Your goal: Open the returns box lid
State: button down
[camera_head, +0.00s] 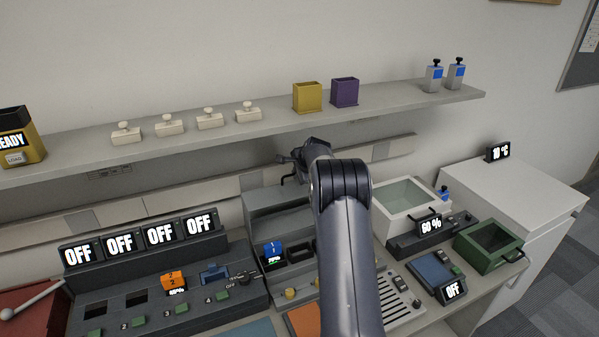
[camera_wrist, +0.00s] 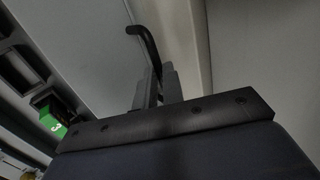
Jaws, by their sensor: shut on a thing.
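My gripper (camera_head: 297,158) is at the back of the bench, below the wall shelf, by the grey box (camera_head: 262,200). In the wrist view its fingers (camera_wrist: 157,84) are closed around a black bent handle (camera_wrist: 142,34). The handle's hooked end sticks out past the fingertips. A pale grey panel (camera_wrist: 85,45) lies beside the handle. I cannot tell from these views whether this panel is the lid or how far it is open. My arm hides the right part of the grey box in the head view.
The wall shelf (camera_head: 240,122) hangs close above my gripper and carries white-knobbed blocks, a yellow bin (camera_head: 307,97) and a purple bin (camera_head: 345,92). A white open tub (camera_head: 385,222) and a green tray (camera_head: 472,258) are right of my arm. A charger rack (camera_head: 150,290) is left.

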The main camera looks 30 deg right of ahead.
jog(key=shift+w+r+p, duration=0.3)
jog(key=shift+w+r, duration=0.2)
jog(key=shift+w, duration=0.35)
jog(key=shift+g, duration=0.3)
jog(key=c, duration=1.5)
grip_release()
jog(key=shift+w+f, duration=0.2)
jog(key=shift+c, duration=0.2)
jog(key=shift+a+f, duration=0.1)
jog(key=shift+f, duration=0.1)
jog(key=shift+s, duration=0.15)
jog(key=shift+s+r+b, duration=0.25)
jog(key=shift+r+b, duration=0.15)
jog(key=shift+b, duration=0.35)
jog(key=s+b, duration=0.4)
jog(key=s, duration=0.8)
jog(key=shift+a+b, duration=0.35)
